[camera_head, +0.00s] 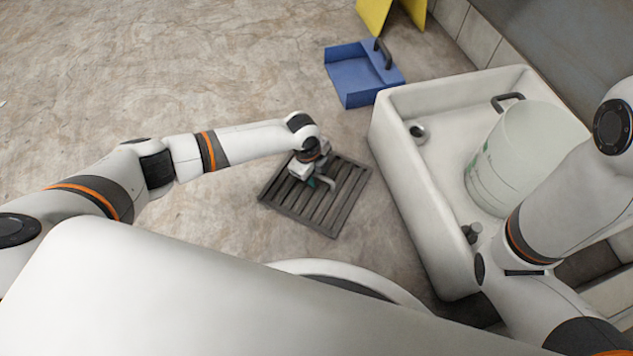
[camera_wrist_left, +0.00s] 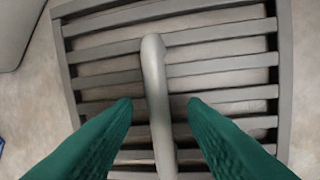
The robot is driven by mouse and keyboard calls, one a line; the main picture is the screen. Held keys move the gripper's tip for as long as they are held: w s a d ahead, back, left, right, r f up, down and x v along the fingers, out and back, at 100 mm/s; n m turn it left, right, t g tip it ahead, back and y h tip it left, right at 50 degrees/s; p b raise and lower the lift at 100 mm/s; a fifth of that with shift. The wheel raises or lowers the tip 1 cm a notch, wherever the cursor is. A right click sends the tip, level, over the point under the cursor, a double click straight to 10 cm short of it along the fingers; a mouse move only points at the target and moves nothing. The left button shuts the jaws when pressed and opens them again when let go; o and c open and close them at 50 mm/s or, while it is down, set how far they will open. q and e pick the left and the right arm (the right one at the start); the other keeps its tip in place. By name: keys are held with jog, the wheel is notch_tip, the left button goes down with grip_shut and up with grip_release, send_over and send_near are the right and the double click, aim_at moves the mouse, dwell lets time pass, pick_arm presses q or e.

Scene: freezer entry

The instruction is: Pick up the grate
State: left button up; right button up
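The grey slatted grate (camera_head: 297,215) lies on the concrete floor in the middle of the head view, left of the white sink. The left wrist view shows its slats (camera_wrist_left: 222,65) and a light grey bar-like handle (camera_wrist_left: 154,70) running over them. My left gripper (camera_head: 321,182) is over the grate, pointing down. In the left wrist view its two green fingers (camera_wrist_left: 158,104) are apart, one on each side of the handle, with visible gaps. Whether the fingertips reach down level with the handle is hard to tell. My right arm shows at the right, but its gripper is out of view.
A white sink (camera_head: 397,160) stands right of the grate, holding a whitish bucket (camera_head: 515,155). A blue dustpan (camera_head: 352,78) lies on the floor behind, and a yellow floor sign (camera_head: 375,14) stands at the top. The floor to the left is clear.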

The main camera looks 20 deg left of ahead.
pick_arm(q)
jog(key=shift+f, duration=0.1)
grip_shut()
dwell(1.4)
